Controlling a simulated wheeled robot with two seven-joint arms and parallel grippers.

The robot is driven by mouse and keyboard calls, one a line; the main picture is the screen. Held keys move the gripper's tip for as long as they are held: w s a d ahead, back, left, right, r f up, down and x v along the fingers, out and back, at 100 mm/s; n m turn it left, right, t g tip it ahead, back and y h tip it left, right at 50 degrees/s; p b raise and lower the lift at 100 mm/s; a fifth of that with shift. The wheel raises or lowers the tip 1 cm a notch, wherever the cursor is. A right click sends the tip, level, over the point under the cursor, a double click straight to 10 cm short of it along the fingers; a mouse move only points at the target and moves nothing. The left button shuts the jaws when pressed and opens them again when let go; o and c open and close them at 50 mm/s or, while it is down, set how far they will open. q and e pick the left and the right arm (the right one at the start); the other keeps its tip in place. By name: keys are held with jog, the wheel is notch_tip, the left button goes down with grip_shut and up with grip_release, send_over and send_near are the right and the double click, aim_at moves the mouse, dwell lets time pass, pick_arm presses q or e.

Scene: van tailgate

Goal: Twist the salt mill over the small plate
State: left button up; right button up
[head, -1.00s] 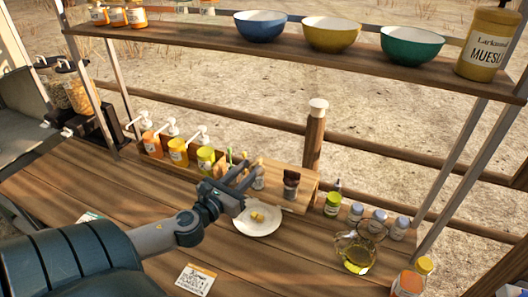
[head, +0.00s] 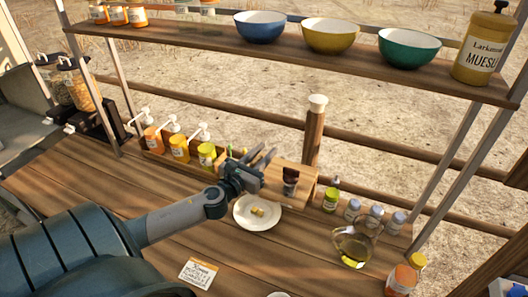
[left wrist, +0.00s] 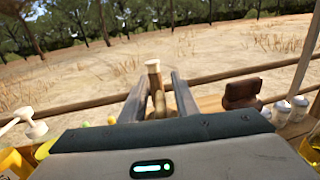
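The small white plate (head: 257,213) lies on the wooden counter with a few yellowish pieces of food (head: 258,211) on it. My left gripper (head: 263,155) is open, just behind and above the plate, at the wooden box. In the left wrist view a small light-brown upright thing (left wrist: 160,104) shows between the open fingers; it may be the salt mill, and the gripper hides its lower part. In the head view the gripper covers that spot. A dark-brown mill (head: 290,181) stands to the right of the gripper, also in the left wrist view (left wrist: 242,93). My right gripper is not in view.
Pump bottles (head: 179,147) stand left of the gripper. Small jars (head: 375,215) and an oil jug (head: 354,247) stand to the right. A shelf (head: 300,55) with bowls runs above.

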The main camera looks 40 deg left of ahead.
pick_arm(q)
grip_shut()
